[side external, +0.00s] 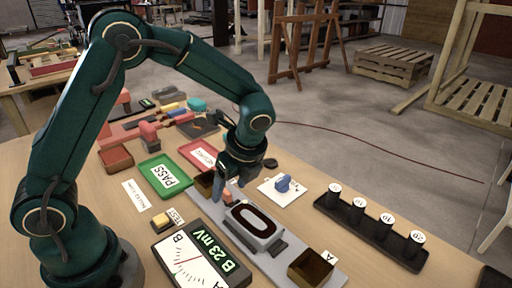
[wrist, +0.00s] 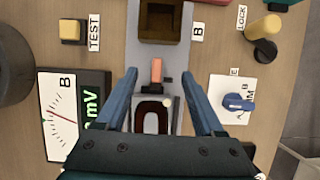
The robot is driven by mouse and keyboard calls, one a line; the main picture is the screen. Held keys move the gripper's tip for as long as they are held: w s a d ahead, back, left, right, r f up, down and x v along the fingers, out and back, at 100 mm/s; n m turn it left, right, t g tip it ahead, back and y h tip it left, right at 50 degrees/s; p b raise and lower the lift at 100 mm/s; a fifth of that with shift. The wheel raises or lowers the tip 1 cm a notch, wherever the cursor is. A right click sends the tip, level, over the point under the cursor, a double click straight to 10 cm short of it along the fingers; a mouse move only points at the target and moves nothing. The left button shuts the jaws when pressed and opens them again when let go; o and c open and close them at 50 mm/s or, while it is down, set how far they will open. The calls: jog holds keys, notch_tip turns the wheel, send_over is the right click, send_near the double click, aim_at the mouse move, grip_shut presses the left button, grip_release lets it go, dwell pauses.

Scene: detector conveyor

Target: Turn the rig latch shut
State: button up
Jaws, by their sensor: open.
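My gripper (wrist: 160,74) is open, its two blue fingers spread above the grey rig strip (wrist: 178,105) with nothing held between them. In the side view my gripper (side external: 233,184) hangs low over the strip. A small salmon-pink block (wrist: 157,70) stands on the strip between the fingertips, apart from both. Behind it is the dark-rimmed oval of the rig (side external: 236,226), partly hidden by my gripper in the wrist view. A black round knob with a yellow cylinder (wrist: 265,28) stands beside a LOCK label (wrist: 242,17). I cannot tell which part is the latch.
A blue knob (side external: 284,184) sits on a white plate right of the strip. Brown bins stand at A (side external: 311,266) and B (wrist: 163,8). A meter (side external: 190,262), TEST button (side external: 162,220), PASS tray (side external: 164,176) and black rack (side external: 350,214) surround the strip.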

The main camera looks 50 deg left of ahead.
aim_at(231, 204)
jog(key=v, duration=0.4)
jog(key=shift+w+a+r, duration=0.1)
jog(key=shift+r, duration=0.3)
jog(key=s+r+n+t+h, duration=0.2)
jog(key=s+r+n, duration=0.2)
jog(key=s+n, duration=0.2)
jog(key=s+d+r+n+t+h, duration=0.1)
jog(key=s+r+n+t+h, duration=0.1)
jog(key=s+n, duration=0.4)
notch_tip(231, 204, up, 2)
jog(key=n+t, duration=0.1)
jog(key=n, duration=0.1)
jog(key=shift+n+t, duration=0.3)
jog(key=shift+n, duration=0.1)
jog(key=shift+s+r, duration=0.1)
jog(key=n, duration=0.1)
jog(key=d+f+n, duration=0.1)
jog(key=n, duration=0.1)
jog(key=shift+s+f+h, duration=0.1)
jog(key=shift+s+h, duration=0.2)
jog(key=shift+c, duration=0.3)
